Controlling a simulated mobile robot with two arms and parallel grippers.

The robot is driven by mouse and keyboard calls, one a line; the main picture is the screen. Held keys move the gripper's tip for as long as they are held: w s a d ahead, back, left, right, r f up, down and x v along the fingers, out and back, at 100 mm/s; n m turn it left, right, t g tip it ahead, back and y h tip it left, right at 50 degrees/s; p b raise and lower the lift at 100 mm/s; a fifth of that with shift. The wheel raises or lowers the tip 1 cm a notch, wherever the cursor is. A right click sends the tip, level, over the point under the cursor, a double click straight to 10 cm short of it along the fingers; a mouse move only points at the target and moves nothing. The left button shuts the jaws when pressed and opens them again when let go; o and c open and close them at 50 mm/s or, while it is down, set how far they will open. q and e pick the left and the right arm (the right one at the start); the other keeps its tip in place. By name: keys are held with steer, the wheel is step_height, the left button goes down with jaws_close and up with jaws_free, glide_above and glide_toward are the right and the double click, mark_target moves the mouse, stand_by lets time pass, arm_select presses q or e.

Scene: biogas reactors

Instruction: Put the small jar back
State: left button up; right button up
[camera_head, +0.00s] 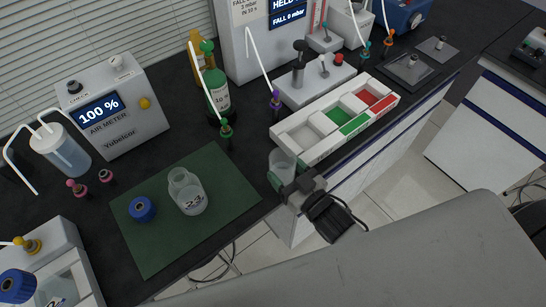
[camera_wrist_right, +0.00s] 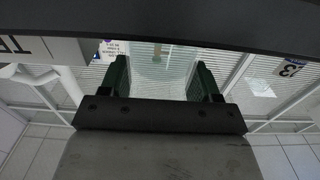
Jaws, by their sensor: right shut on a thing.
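A small clear jar (camera_head: 283,163) is in my right gripper (camera_head: 284,178), just off the near left end of the sorting tray. The jar looks upright, beside the tray's white compartment; I cannot tell whether it touches the tray or the bench edge. In the right wrist view the clear jar (camera_wrist_right: 162,65) sits between the two dark green fingers (camera_wrist_right: 160,82), which are shut on it. The sorting tray (camera_head: 318,157) has white, green and red compartments. My left gripper is not in view.
A larger bottle marked 23 (camera_head: 190,195) stands open on the green mat (camera_head: 155,245), beside a blue cap (camera_head: 142,209). The air meter (camera_head: 115,105), a green bottle (camera_head: 215,85) and colored-capped tubes stand behind. Much of the mat is bare.

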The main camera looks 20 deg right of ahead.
mark_target(275, 164)
steer(key=shift+w+a+r, duration=0.1)
steer(key=shift+w+a, duration=0.25)
steer(key=shift+w, duration=0.3)
steer(key=x, duration=0.4)
steer(key=shift+d+p, duration=0.1)
steer(key=shift+p, duration=0.25)
steer(key=shift+s+f, duration=0.1)
steer(key=shift+f, duration=0.75)
steer(key=shift+s, duration=0.1)
